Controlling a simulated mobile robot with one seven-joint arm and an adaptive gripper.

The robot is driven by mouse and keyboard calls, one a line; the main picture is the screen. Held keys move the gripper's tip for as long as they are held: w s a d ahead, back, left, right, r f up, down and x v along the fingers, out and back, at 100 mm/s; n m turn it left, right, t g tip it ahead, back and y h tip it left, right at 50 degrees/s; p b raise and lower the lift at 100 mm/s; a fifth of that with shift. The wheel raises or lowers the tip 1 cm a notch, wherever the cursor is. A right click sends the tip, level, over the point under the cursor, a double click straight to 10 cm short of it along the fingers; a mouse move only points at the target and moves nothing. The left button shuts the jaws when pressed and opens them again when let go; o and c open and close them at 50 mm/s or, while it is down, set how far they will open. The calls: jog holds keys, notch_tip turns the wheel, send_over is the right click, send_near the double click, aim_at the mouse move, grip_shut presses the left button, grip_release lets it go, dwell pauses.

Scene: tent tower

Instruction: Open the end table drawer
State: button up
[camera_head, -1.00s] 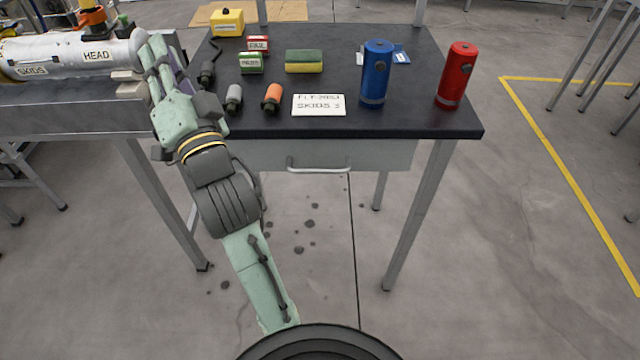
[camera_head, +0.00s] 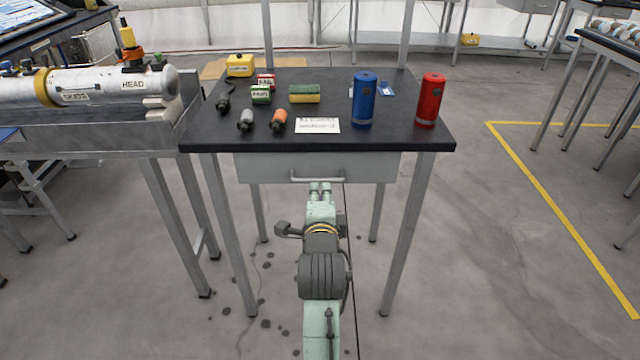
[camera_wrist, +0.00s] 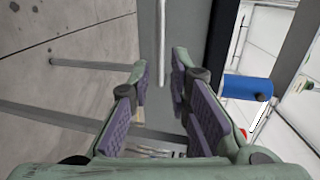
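The end table (camera_head: 420,144) has a dark top and grey legs. Its grey drawer front (camera_head: 262,170) sits under the top and looks closed, with a pale bar handle (camera_head: 300,180) across its middle. My gripper (camera_head: 319,186) is at the handle's lower edge, pointing at the drawer. In the wrist view the handle (camera_wrist: 162,40) appears as an upright pale bar lying between the two spread fingers of my gripper (camera_wrist: 162,68). The fingers are open, with a gap on each side of the bar. I cannot tell whether either finger touches it.
On the tabletop stand a blue canister (camera_head: 364,100), a red canister (camera_head: 431,100), a sponge (camera_head: 304,94), a white card (camera_head: 318,125) and several small items. A bench with a white cylinder (camera_head: 100,85) adjoins at left. Floor right of the table is clear.

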aim_at(320, 181)
jog(key=p+x, duration=0.1)
jog(key=x, duration=0.7)
jog(key=shift+c, duration=0.2)
grip_shut()
dwell(0.4)
